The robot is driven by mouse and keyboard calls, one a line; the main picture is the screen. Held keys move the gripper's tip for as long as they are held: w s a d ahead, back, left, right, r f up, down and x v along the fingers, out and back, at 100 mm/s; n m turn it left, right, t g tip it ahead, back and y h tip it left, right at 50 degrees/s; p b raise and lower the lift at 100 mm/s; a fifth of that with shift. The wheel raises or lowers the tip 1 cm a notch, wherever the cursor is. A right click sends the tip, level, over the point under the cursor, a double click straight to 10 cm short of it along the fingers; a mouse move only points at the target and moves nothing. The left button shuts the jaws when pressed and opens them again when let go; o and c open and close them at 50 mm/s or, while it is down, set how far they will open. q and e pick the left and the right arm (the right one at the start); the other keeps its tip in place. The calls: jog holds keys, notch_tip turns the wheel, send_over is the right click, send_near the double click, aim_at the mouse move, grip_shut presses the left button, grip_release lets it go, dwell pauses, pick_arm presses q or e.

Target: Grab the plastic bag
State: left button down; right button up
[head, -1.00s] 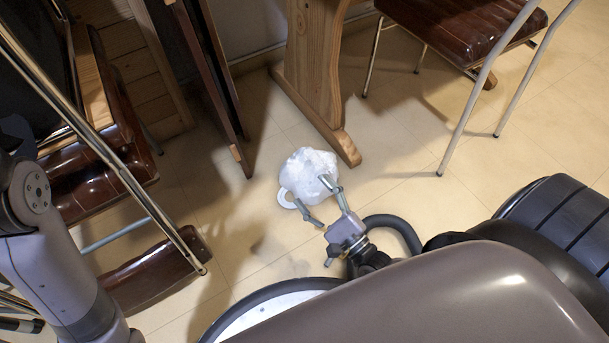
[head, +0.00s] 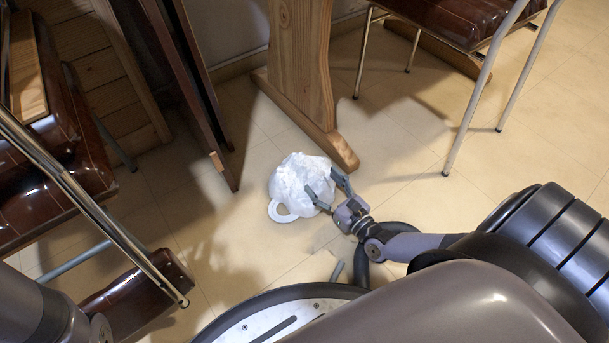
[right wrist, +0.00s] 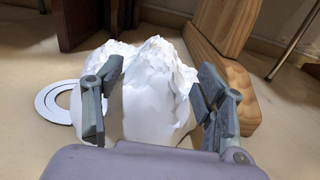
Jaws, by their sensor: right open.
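The white crumpled plastic bag (head: 300,182) lies on the floor in front of the wooden table leg, with a white ring-shaped part (head: 283,211) at its lower left. My right gripper (head: 328,190) is open at the bag's right side, its fingers pointing at it. In the right wrist view the bag (right wrist: 155,95) sits between and beyond the two open fingers (right wrist: 150,105), and the ring (right wrist: 58,102) lies flat to the left. Whether the fingers touch the bag I cannot tell. My left gripper is out of view; only part of the left arm shows.
The wooden table leg (head: 300,60) and its foot (head: 335,147) stand just behind the bag. A brown chair with metal legs (head: 485,95) is at the upper right. Another chair (head: 60,165) is at the left. Bare floor (head: 400,145) lies right of the bag.

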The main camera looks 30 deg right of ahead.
aim_at(308, 168)
jog(key=shift+w, duration=0.9)
jog(key=w+b, duration=0.2)
jog(key=w, duration=0.1)
jog(key=w+b, duration=0.1)
jog(key=b, duration=0.1)
jog(key=shift+w+a+f, duration=0.2)
jog(key=shift+a+f, duration=0.1)
jog(key=shift+a, duration=0.1)
jog(key=shift+w+r, duration=0.1)
jog(key=shift+w, duration=0.4)
jog(key=shift+c, duration=0.5)
jog(key=c, duration=0.9)
